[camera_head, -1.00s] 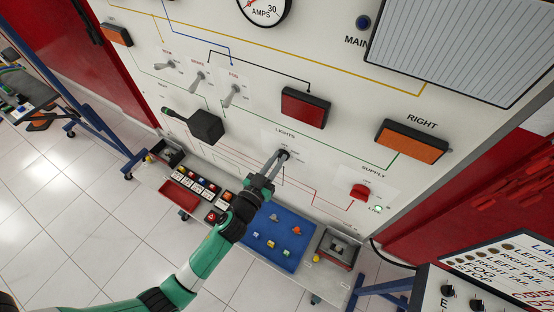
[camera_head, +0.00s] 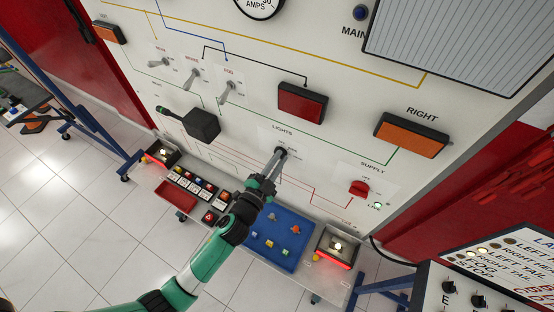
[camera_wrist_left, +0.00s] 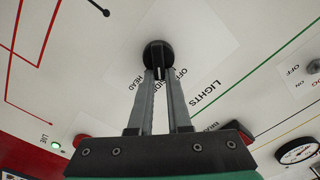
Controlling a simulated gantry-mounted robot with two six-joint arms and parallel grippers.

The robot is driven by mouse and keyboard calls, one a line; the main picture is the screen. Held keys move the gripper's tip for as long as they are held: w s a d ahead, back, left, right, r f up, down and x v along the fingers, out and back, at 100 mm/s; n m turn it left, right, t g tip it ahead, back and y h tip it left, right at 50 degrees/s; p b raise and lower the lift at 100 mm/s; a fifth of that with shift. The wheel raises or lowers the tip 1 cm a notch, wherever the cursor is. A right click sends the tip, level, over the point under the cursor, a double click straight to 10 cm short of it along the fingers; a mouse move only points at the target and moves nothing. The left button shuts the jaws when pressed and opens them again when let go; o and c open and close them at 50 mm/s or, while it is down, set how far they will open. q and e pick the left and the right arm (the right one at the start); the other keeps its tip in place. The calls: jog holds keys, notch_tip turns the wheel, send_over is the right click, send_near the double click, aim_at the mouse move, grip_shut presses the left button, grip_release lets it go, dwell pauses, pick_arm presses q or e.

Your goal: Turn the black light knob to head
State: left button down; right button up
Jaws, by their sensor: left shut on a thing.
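The black light knob (camera_wrist_left: 158,50) is round and sits on the white panel under the word LIGHTS. In the head view the knob (camera_head: 280,152) is mostly covered by my left gripper (camera_head: 277,157). In the left wrist view the two grey fingers (camera_wrist_left: 159,78) are closed in on the knob's near part, one on each side. A pale mark on the knob points down between the fingers. The OFF label (camera_wrist_left: 181,73) and the HEAD label (camera_wrist_left: 128,85) show beside them; the label between is partly hidden. My right gripper is not in view.
The red supply knob (camera_head: 359,188) is to the right. Toggle switches (camera_head: 230,90) and a black box with a lever (camera_head: 202,125) are to the left. Below, a blue tray (camera_head: 262,252) stands between glowing lamps (camera_head: 337,246) and (camera_head: 163,152).

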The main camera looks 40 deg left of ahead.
pick_arm(q)
jog(key=shift+d+f+m, duration=0.1)
jog(key=shift+f+m, duration=0.1)
jog(key=shift+m, duration=1.35)
jog(key=shift+d+f+m, duration=0.1)
jog(key=shift+f+m, duration=0.1)
jog(key=shift+m, duration=1.3)
jog(key=shift+d+f+m, duration=0.1)
jog(key=shift+f+m, duration=0.1)
jog(key=shift+m, duration=1.35)
jog(key=c, duration=0.9)
grip_release()
jog(key=shift+o, duration=0.2)
